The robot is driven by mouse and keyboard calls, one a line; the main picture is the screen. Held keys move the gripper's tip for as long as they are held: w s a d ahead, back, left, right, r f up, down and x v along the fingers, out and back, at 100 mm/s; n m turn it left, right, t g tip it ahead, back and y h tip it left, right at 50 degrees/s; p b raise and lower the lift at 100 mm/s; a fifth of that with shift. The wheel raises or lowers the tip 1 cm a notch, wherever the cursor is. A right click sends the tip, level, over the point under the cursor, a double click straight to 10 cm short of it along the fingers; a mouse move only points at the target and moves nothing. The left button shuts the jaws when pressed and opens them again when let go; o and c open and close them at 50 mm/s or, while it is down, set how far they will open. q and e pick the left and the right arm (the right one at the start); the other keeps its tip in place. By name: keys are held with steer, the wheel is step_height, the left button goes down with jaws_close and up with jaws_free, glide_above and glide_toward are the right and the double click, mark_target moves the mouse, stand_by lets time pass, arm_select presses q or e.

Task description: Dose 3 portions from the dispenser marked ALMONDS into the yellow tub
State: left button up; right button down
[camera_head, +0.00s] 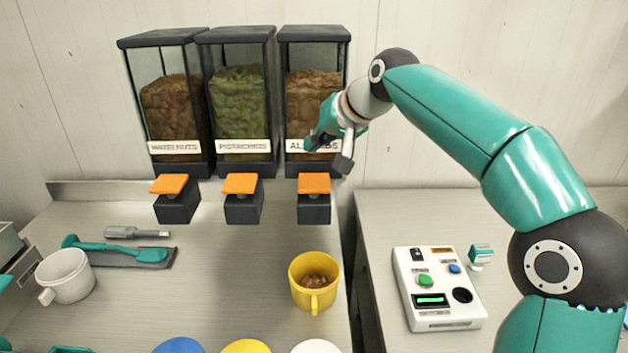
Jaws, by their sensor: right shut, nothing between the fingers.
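The dispenser marked ALMONDS (313,88) is the rightmost of three clear hoppers at the back, with brown nuts inside. My right gripper covers part of its label. Its orange push plate (314,183) sits on a dark block in front of it. The yellow tub (315,295) stands upright on the counter in front of that block, apart from it. Some brown pieces lie in the tub. My right gripper (328,156) is shut and empty, in front of the label and above the orange plate. My left gripper does not show.
The HAZELNUTS (170,110) and PISTACHIOS (240,100) dispensers stand to the left. A white control box (436,310) is at right. The counter's middle is clear.

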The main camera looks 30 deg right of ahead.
steer(key=n, duration=0.6)
steer(key=shift+r+n+p, duration=0.25)
steer(key=shift+n+p, duration=0.05)
steer(key=shift+n, duration=0.1)
steer(key=r+n+p, duration=0.1)
steer(key=n, duration=0.2)
steer(key=r+n+p, duration=0.1)
steer(key=n, duration=0.2)
steer(key=r+n+p, duration=0.1)
steer(key=n, duration=0.2)
steer(key=shift+s+r+n+p, duration=0.15)
steer(key=shift+s+n+p, duration=0.05)
steer(key=shift+n+p, duration=0.1)
steer(key=b, duration=0.7)
glide_toward(306, 176)
steer(key=x, duration=0.5)
steer(key=shift+w+r, duration=0.15)
steer(key=shift+w, duration=0.1)
steer(key=shift+f+b, duration=0.3)
steer(key=shift+f, duration=0.05)
